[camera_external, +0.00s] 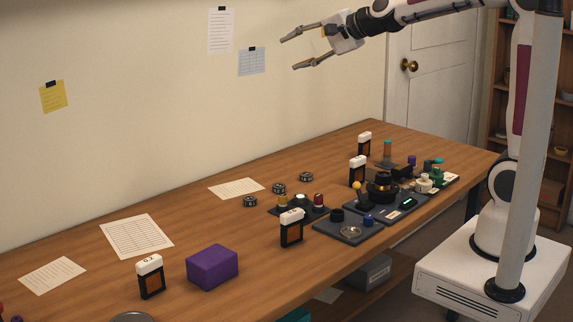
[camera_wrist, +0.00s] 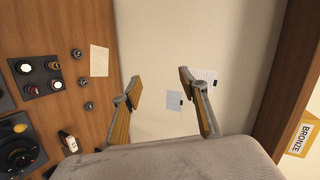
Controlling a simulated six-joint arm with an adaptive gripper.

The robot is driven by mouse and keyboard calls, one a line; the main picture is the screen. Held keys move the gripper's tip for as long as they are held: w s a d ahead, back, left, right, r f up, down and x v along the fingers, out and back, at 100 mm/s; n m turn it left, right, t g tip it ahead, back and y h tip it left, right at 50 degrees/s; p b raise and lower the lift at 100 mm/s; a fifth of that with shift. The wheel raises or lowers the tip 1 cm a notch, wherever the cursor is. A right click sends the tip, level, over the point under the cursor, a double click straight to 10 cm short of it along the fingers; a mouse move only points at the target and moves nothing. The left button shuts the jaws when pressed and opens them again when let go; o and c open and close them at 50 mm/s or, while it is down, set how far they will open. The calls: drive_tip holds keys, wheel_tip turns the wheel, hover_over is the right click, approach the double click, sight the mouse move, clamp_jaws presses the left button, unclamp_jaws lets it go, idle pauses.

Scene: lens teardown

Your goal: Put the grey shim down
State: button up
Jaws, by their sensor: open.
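My gripper (camera_external: 290,54) is open and empty, raised high above the table near the back wall. In the wrist view its two fingers (camera_wrist: 158,78) are spread, with only wall behind the gap. I cannot pick out a grey shim for certain in either view. A pale ring (camera_external: 350,232) lies on a dark tray (camera_external: 328,229) near the table's front edge; it is too small to tell what it is. A black and orange holder with a white top (camera_external: 151,277) stands at the front left, marked with what looks like 0.2.
The wooden table (camera_external: 200,215) holds a purple block (camera_external: 212,267), more white-topped holders (camera_external: 291,228), dark rings (camera_external: 279,188), paper sheets (camera_external: 136,236) and trays of lens parts (camera_external: 383,188). In the wrist view, a BRONZE sign (camera_wrist: 301,138) shows at right. Air around my gripper is clear.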

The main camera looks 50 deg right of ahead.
drive_tip(key=s+d+f+n+g+h, duration=0.1)
drive_tip(key=s+d+f+n+g, duration=0.1)
drive_tip(key=s, duration=0.9)
drive_tip(key=s+d+f+n+g+h, duration=0.1)
drive_tip(key=s+d+f+n+g, duration=0.1)
drive_tip(key=s+d+f+n, duration=0.2)
drive_tip(key=s+d+f+n+g, duration=0.3)
drive_tip(key=s+f+n, duration=0.5)
drive_tip(key=s, duration=1.1)
drive_tip(key=shift+s+d+f+h, duration=0.15)
drive_tip(key=shift+s+f+h, duration=0.15)
drive_tip(key=shift+h, duration=0.1)
idle(4.2)
